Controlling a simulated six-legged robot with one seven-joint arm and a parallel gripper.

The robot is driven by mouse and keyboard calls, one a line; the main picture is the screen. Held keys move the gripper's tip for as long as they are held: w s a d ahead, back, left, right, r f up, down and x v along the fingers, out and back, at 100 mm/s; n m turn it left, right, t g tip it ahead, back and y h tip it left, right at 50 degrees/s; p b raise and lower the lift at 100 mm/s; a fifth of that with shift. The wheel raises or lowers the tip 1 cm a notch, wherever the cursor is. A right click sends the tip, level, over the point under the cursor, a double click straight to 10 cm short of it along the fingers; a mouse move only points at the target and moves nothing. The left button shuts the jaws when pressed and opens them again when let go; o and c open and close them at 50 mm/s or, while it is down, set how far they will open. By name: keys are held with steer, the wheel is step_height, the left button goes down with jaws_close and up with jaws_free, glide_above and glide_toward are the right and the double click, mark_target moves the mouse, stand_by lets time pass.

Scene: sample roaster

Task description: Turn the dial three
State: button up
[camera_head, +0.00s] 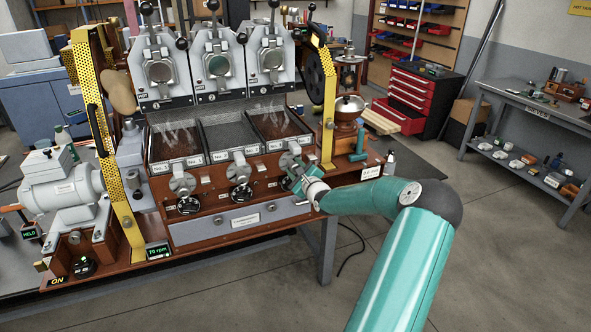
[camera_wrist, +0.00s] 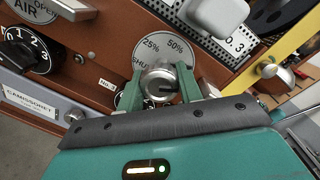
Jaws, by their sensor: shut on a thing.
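My gripper (camera_head: 299,178) is at the right-hand control column on the wooden front of the roaster. In the wrist view my gripper (camera_wrist: 160,92) has its green fingers on either side of a round silver knob (camera_wrist: 158,77) and is shut on it. The knob sits in front of a pale disc (camera_wrist: 152,46) printed with 25%, 50% and a partly covered SHUT. A black dial (camera_wrist: 18,52) numbered 0 to 3 is to the left; in the head view this middle dial (camera_head: 241,194) shows too. The left black dial (camera_head: 189,205) is clear. The gripper hides part of the right column.
A grey drawer (camera_head: 245,220) lies below the controls. Trays (camera_head: 222,133) and roasting drums (camera_head: 217,66) stand above. Open floor (camera_head: 480,240) lies to the right.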

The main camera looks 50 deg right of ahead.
steer(key=o, duration=1)
steer(key=shift+s, duration=0.15)
steer(key=v, duration=1.3)
steer(key=shift+s+a, duration=0.2)
steer(key=shift+a, duration=0.05)
